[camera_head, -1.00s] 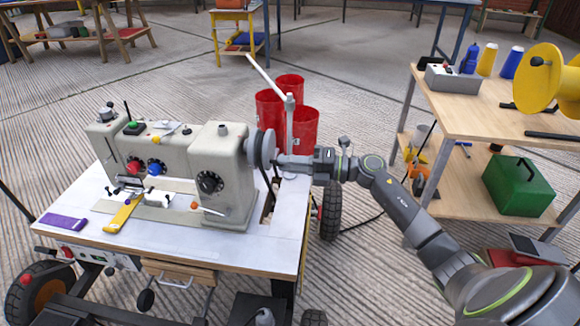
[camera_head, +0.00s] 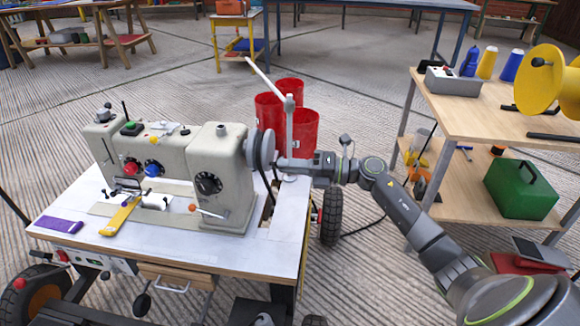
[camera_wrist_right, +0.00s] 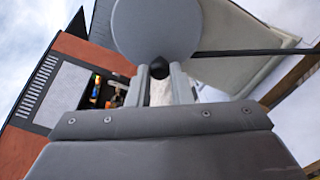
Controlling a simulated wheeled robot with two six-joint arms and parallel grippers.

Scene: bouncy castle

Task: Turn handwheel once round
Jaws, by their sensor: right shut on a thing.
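The handwheel (camera_head: 262,146) is a grey disc on the right end of the cream sewing machine (camera_head: 223,168). In the wrist view the same grey handwheel (camera_wrist_right: 157,28) fills the top middle, with a small black knob (camera_wrist_right: 159,68) at its lower edge. My right gripper (camera_head: 282,162) reaches the wheel from the right, at its lower right side. In the wrist view the right gripper (camera_wrist_right: 160,84) has its two fingers on either side of the knob, shut on it. My left gripper is not in view.
The machine stands on a wheeled table (camera_head: 185,248) with a purple strip and a yellow tool on top. Red cylinders (camera_head: 304,130) and a white post stand just behind the wheel. A wooden shelf (camera_head: 480,110) with a green box (camera_head: 521,189) is at the right.

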